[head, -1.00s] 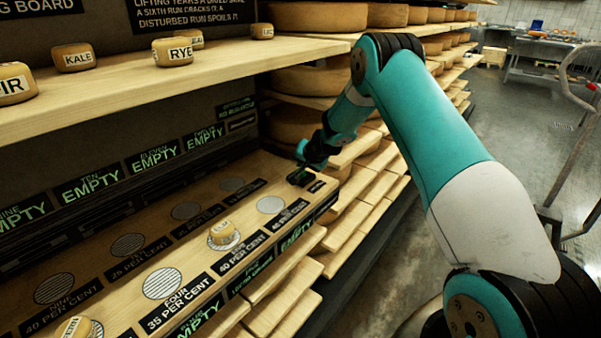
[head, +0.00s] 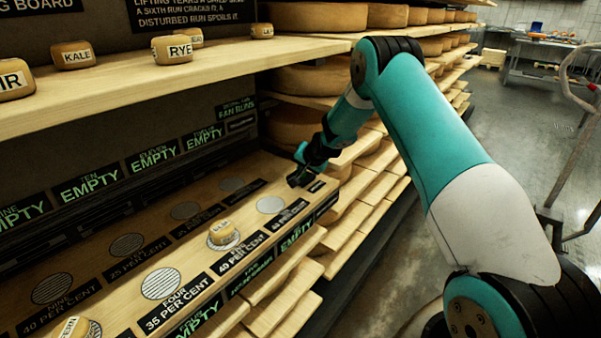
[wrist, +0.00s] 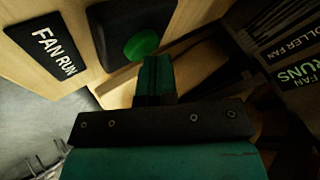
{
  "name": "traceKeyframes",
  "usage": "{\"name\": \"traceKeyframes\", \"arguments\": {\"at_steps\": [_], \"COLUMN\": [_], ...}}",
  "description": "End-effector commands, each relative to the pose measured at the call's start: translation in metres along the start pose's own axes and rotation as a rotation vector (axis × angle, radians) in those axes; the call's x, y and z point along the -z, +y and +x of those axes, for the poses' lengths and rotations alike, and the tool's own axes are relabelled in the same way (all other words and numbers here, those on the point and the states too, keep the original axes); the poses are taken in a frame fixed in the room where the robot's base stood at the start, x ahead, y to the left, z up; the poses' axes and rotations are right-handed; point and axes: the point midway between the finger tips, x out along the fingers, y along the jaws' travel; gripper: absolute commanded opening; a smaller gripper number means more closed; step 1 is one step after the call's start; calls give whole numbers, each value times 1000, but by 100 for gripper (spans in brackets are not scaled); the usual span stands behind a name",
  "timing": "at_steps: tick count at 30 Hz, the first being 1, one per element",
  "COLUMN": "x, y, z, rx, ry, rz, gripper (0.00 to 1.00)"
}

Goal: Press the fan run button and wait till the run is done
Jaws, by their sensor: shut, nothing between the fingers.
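The green fan run button (wrist: 141,43) sits on a dark square plate in the wrist view, beside a black label reading FAN RUN (wrist: 52,52). My gripper (wrist: 155,72) is shut and empty, its tips right by the button's lower edge; I cannot tell whether they touch it. In the head view my gripper (head: 296,181) is at the right end of the lower wooden shelf and hides the button. A dark display (head: 236,110) on the back wall reads FAN RUNS in green; it also shows in the wrist view (wrist: 297,75).
The lower shelf has several round grilles, one bearing a small cheese (head: 222,232). Another cheese (head: 74,327) is at the lower left. Small labelled cheeses, such as RYE (head: 172,49), stand on the upper shelf (head: 215,75). Racks of large wheels stand behind my arm.

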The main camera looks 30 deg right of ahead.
Motion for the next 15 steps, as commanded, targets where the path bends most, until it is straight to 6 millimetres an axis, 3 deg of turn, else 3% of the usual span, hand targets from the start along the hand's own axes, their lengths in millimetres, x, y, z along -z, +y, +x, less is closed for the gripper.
{"name": "traceKeyframes", "arguments": {"at_steps": [15], "x": [8], "y": [-8], "z": [-12], "rx": [-1], "ry": [-1], "rz": [0], "gripper": [0]}}
